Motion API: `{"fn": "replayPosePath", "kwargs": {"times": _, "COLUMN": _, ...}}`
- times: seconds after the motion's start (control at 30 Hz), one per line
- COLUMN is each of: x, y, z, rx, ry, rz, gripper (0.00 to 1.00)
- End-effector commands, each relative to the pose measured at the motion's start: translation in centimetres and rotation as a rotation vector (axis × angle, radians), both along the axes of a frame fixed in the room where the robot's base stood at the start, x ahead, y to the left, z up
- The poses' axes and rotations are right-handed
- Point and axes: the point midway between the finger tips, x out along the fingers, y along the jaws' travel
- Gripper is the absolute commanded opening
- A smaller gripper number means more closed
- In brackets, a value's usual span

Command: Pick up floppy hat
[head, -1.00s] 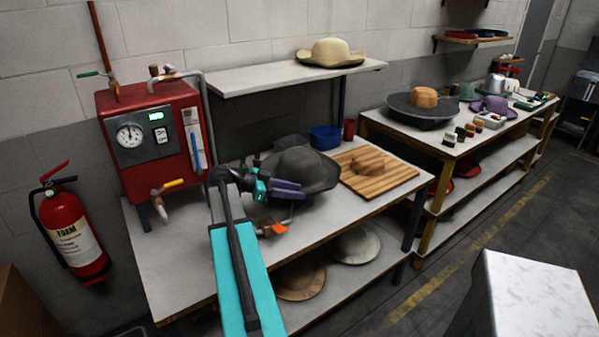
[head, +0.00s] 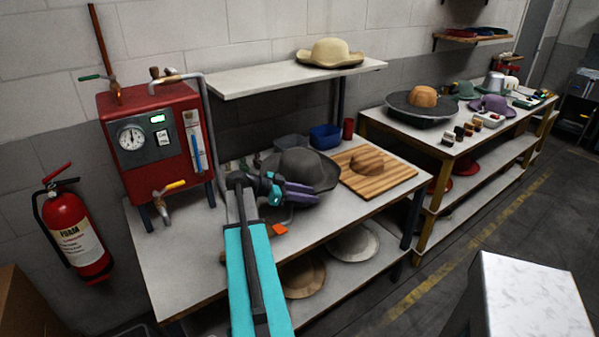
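A dark grey wide-brimmed hat (head: 312,167) rests on the left worktable (head: 186,262). A cream hat (head: 330,52) with a wavy brim sits on the shelf above. The frames do not name which one is the floppy hat. My gripper (head: 302,194), with purple fingers and teal parts, is at the front of the grey hat and overlaps its brim in the head view. The fingers hide part of the near brim. I cannot tell whether they touch it, or how far apart they are.
A red machine (head: 158,145) with a gauge stands left. A wooden board (head: 385,185) with a brown block lies right of the grey hat, a blue bin (head: 325,136) behind it. Hats lie on the shelf below. A second table (head: 440,150) holds more hats.

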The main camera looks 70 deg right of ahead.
Motion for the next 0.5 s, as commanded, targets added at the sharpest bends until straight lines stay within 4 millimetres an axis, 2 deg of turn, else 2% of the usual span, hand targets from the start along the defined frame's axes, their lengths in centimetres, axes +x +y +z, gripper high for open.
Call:
{"fn": "replayPosePath", "kwargs": {"times": 0.4, "x": 0.07, "y": 0.04, "z": 0.00, "rx": 0.000, "ry": 0.000, "rz": 0.001, "gripper": 0.31}}
{"fn": "replayPosePath", "kwargs": {"times": 0.43, "x": 0.07, "y": 0.04, "z": 0.00, "rx": 0.000, "ry": 0.000, "rz": 0.001, "gripper": 0.29}}
{"fn": "replayPosePath", "kwargs": {"times": 0.5, "x": 0.08, "y": 0.05, "z": 0.01, "rx": 0.000, "ry": 0.000, "rz": 0.001, "gripper": 0.18}}
